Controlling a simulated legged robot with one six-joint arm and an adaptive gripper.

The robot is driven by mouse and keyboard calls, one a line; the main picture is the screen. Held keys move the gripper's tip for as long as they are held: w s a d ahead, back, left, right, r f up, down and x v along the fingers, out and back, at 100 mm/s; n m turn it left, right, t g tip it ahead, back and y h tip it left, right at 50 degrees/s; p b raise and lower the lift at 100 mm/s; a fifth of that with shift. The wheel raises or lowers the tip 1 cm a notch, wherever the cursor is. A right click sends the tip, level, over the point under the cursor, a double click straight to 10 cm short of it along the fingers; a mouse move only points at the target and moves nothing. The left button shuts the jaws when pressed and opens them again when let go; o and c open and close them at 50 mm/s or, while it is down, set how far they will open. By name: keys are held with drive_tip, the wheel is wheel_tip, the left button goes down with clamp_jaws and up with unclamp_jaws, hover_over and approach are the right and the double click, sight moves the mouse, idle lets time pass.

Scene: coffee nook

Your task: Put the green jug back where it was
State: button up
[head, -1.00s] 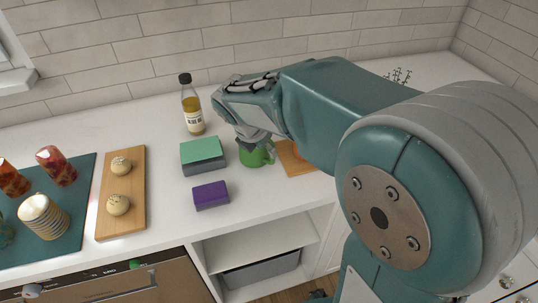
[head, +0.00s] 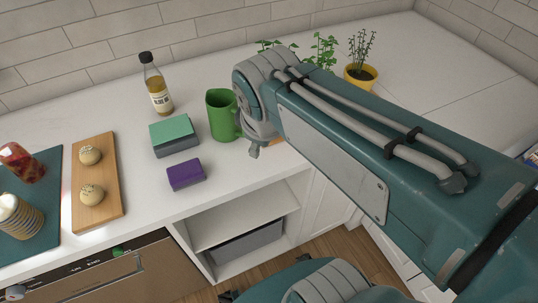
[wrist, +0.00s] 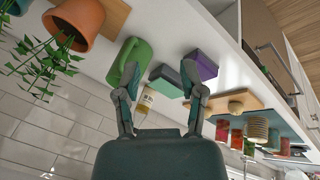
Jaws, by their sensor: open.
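The green jug (head: 222,118) stands upright on the white counter (head: 135,190), right of the green-and-grey block (head: 174,138). Its handle side faces my gripper (head: 253,152), which is just to its right and partly hidden by my arm. In the wrist view, my gripper (wrist: 163,92) is open with nothing between its fingers. The jug (wrist: 128,58) shows there beyond the left finger, which overlaps its edge in the picture. I cannot tell whether they touch.
An oil bottle (head: 157,88) stands behind the block, and a purple block (head: 186,174) lies in front. A wooden board (head: 97,205) with two buns is at left. A yellow pot (head: 360,79) stands at back right. The wrist view shows a terracotta pot (wrist: 78,20).

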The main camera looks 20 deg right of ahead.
drive_tip(key=shift+s+a+f+m+t+y, duration=0.15)
drive_tip(key=shift+s+f+m+t, duration=0.1)
drive_tip(key=shift+s+m, duration=0.85)
drive_tip(key=shift+s+d+f+m+t+y, duration=0.15)
drive_tip(key=shift+s+m, duration=0.4)
drive_tip(key=shift+m, duration=1)
drive_tip(key=shift+s+a+f+m+t+y, duration=0.1)
drive_tip(key=shift+s+f+m+t+y, duration=0.15)
drive_tip(key=shift+s+m, duration=0.85)
drive_tip(key=shift+w+r+m, duration=0.1)
drive_tip(key=shift+w+m, duration=0.15)
